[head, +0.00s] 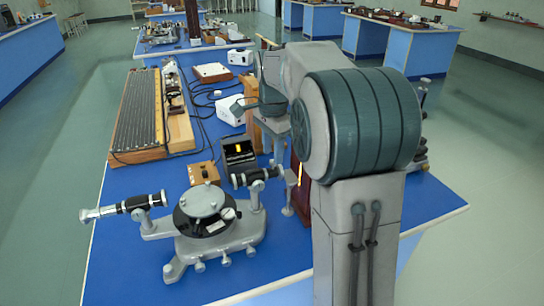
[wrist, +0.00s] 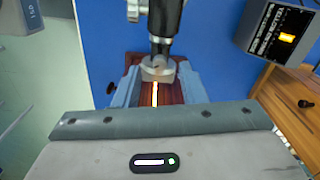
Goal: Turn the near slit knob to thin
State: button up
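The near spectrometer (head: 203,215) stands on the blue bench, with a round dark table and two black tubes. Its right tube (head: 258,178) points toward a dark red lamp housing (head: 303,190) with a bright slit. In the wrist view, a dark tube (wrist: 165,18) ends in a grey slit knob (wrist: 157,70). My gripper (wrist: 158,80) has its blue-grey fingers apart, one on either side of this grey end piece. I cannot tell if they touch it. A glowing line shows below it, over the red-brown housing (wrist: 172,95).
A black box with an orange display (head: 238,153) and a small wooden box (head: 204,173) stand behind the spectrometer. A long ribbed wooden apparatus (head: 140,115) and cables lie farther back left. Bare bench lies along the front left edge.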

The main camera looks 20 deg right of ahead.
jog(key=shift+f, duration=0.95)
jog(key=shift+c, duration=0.4)
grip_shut()
